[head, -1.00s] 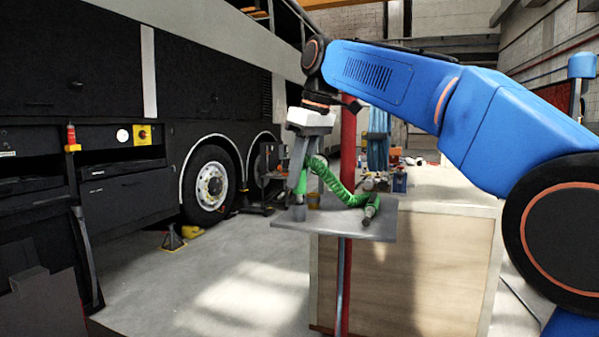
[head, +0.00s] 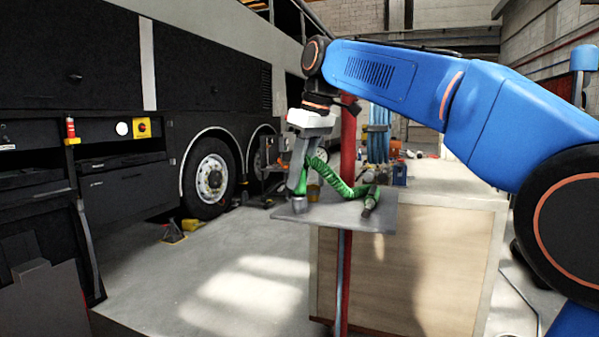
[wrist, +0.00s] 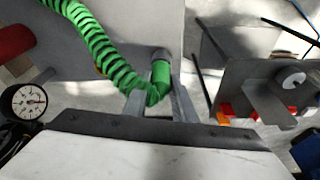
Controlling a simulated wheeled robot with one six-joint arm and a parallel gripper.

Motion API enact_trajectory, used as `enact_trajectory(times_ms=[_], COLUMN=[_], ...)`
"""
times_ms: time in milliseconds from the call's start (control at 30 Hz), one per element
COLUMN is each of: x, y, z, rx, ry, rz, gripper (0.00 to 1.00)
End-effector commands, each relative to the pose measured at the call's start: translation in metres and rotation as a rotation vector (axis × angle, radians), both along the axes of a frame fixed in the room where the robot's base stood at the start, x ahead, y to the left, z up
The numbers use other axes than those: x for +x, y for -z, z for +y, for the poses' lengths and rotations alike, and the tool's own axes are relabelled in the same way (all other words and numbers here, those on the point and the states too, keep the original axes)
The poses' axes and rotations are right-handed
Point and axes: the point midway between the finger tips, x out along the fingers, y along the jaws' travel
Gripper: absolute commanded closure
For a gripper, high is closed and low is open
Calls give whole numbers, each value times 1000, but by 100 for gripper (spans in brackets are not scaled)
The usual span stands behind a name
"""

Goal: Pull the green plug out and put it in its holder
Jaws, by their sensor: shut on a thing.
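The green plug (wrist: 160,76) is between the fingers of my gripper (wrist: 158,98), which is shut on it; its grey end points away from the wrist. In the head view my gripper (head: 299,180) points down over the left part of a small grey plate (head: 335,216) on a red post. A grey cylindrical end (head: 299,205) shows below the fingers; I cannot tell whether it touches the plate. A coiled green cable (head: 335,183) runs right from the gripper to a dark connector end (head: 371,202) at the plate's right side. No separate holder can be made out.
The red post (head: 348,150) rises close behind my gripper. A wooden panel (head: 405,270) stands below the plate to the right. A black coach (head: 90,60) is at the left, with open floor between. A pressure gauge (wrist: 30,101) shows at the left of the wrist view.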

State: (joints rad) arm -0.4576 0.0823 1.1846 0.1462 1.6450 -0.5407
Motion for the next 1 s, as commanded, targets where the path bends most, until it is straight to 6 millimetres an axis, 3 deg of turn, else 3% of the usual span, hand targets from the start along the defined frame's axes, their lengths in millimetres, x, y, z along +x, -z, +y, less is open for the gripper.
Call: enact_trajectory(times_ms=[467,500,600,1000], x=[0,0,0,-5], y=[5,6,6,-1], z=[0,0,0,-3], rx=[0,0,0,0], ry=[0,0,0,1], rz=[-1,-1,-1,-1], gripper=[100,74,54,54])
